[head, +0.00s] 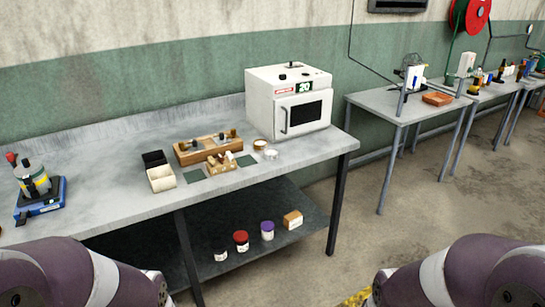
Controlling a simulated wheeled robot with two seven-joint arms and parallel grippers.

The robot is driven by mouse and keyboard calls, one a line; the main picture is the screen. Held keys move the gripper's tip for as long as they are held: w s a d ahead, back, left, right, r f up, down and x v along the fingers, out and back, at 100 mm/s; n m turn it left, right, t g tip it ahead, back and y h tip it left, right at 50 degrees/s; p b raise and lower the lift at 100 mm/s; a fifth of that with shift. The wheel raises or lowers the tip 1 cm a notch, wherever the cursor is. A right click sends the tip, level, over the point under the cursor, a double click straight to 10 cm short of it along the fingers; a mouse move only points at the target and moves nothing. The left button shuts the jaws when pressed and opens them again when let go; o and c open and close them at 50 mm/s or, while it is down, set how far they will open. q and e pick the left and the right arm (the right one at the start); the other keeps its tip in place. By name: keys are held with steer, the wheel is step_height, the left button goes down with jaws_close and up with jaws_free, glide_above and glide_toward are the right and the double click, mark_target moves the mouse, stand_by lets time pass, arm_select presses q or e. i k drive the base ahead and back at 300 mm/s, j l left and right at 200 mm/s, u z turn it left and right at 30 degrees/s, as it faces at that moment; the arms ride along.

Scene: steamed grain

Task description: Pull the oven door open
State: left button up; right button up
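The white oven (262,112) stands at the back right end of the grey workbench. Its door (309,110), with a dark window, faces right and toward me and looks shut. A dark vertical handle (284,120) is on the door's left side. Parts of both my arms show at the bottom left and bottom right corners, well apart from the oven. Neither gripper is in the picture.
On the workbench (110,208) before the oven are a wooden rack (190,158), small boxes (161,178) and round dishes (271,154). A blue-based device (40,197) stands at left. Jars (241,240) sit on the lower shelf. Floor at right is open.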

mark_target(301, 114)
steer(key=i+l, duration=0.25)
steer(key=i, duration=0.25)
steer(key=i+l+z, duration=0.1)
steer(key=i+l, duration=0.15)
steer(key=i, duration=0.3)
steer(key=i+l, duration=0.2)
steer(key=i, duration=0.3)
steer(key=i+l, duration=0.2)
steer(key=i, duration=0.35)
steer(key=l+z, duration=0.05)
